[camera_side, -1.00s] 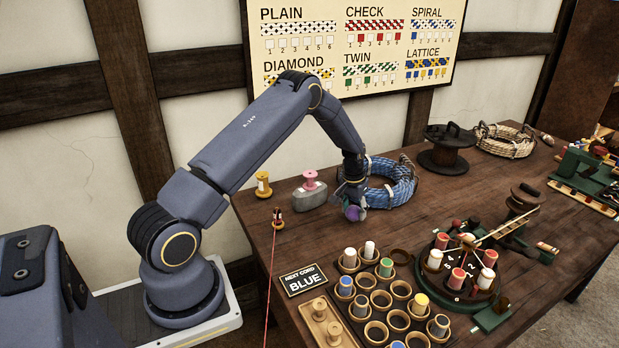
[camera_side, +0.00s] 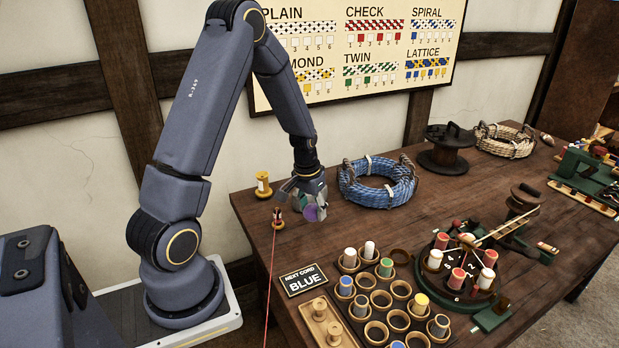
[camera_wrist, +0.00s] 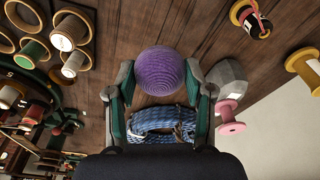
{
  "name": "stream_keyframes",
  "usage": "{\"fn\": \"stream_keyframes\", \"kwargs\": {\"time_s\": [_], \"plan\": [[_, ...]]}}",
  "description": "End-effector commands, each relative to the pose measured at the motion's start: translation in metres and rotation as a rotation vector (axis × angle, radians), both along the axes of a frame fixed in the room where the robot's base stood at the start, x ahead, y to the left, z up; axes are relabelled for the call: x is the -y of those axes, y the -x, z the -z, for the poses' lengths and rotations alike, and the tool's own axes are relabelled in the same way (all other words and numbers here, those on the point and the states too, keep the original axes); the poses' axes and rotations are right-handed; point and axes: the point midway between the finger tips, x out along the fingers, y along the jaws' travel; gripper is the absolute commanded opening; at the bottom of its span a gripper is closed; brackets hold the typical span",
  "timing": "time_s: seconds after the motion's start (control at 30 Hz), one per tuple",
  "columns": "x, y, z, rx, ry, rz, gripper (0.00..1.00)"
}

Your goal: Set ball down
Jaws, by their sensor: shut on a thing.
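The ball is a purple ball of wound cord (camera_wrist: 161,73), seen large between my fingers in the wrist view. In the side view only a small part of the purple ball (camera_side: 311,213) shows at my fingertips. My gripper (camera_side: 312,210) is shut on the ball, with one green-padded finger on each side of it. It is low over the left part of the wooden table (camera_side: 345,228). I cannot tell whether the ball touches the table.
A blue rope coil (camera_side: 378,190) lies to the right of my gripper. A yellow spool (camera_side: 263,185) and a small dark spool with red cord (camera_side: 278,219) stand to the left. A grey block (camera_wrist: 228,77) and pink spool (camera_wrist: 229,128) are close by. A cup rack (camera_side: 382,300) stands in front.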

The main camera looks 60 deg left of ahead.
Motion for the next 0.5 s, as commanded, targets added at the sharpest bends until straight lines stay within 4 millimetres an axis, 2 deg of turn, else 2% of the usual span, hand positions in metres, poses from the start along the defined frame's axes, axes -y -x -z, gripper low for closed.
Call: {"fn": "stream_keyframes", "kwargs": {"time_s": [0.2, 0.5], "plan": [[-0.003, 0.005, 0.04, -0.002, 0.004, 0.008, 0.2], [-0.003, 0.005, 0.079, 0.0, 0.002, 0.007, 0.2]]}}
